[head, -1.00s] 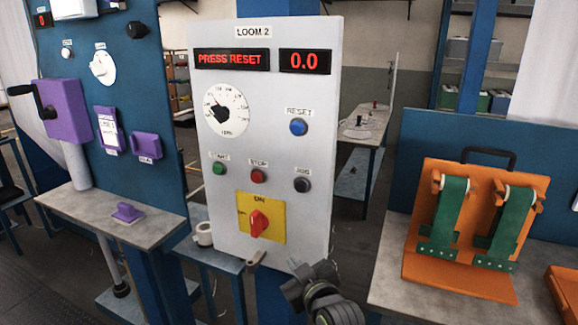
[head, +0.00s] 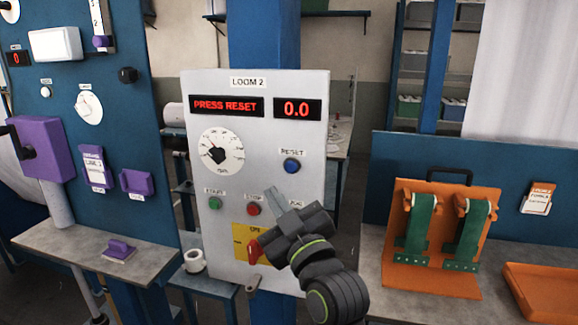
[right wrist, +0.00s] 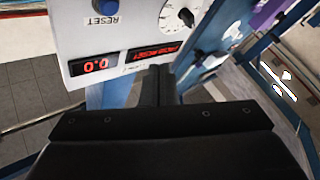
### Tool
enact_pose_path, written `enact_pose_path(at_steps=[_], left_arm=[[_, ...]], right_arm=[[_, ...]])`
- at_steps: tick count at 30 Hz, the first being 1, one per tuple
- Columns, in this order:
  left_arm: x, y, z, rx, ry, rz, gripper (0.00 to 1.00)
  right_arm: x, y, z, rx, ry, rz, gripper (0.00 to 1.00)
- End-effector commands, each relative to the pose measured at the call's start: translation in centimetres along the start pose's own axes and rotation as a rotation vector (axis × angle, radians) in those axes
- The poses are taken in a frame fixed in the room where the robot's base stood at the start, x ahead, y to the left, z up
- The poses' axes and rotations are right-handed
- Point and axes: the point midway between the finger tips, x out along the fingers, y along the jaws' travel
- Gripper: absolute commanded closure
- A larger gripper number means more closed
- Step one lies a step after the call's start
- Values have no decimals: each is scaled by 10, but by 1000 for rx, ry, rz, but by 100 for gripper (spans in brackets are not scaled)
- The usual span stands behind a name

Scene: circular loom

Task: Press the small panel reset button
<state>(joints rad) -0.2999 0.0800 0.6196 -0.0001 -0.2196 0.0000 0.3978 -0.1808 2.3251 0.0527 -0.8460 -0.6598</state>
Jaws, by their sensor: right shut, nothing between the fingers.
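The blue reset button (head: 291,166) sits at the right of the pale grey LOOM 2 panel (head: 205,256), under a RESET label. It also shows in the right wrist view (right wrist: 106,6), at the top edge. The red display (head: 226,105) reads PRESS RESET and the other display (head: 297,108) reads 0.0. My right gripper (head: 270,195) is shut and empty in front of the panel, below and left of the reset button and apart from it. It covers the jog button and part of the yellow switch plate (head: 240,236). My left gripper is not in view.
A green start button (head: 215,203) and a red stop button (head: 254,209) sit close to my right gripper. A red rotary switch (head: 254,252) is below. An orange rack with green straps (head: 396,262) stands on the right bench. A purple crank box (head: 40,147) is at left.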

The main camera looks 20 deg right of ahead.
Motion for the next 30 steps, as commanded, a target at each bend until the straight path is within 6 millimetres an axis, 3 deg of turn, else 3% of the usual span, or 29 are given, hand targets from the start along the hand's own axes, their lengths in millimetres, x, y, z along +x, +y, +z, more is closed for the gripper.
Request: enact_pose_path(at_steps=[11,30], left_arm=[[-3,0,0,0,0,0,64],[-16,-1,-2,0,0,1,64]], right_arm=[[6,4,4,-5,-1,-1,100],[58,42,42,-1,-2,-1,100]])
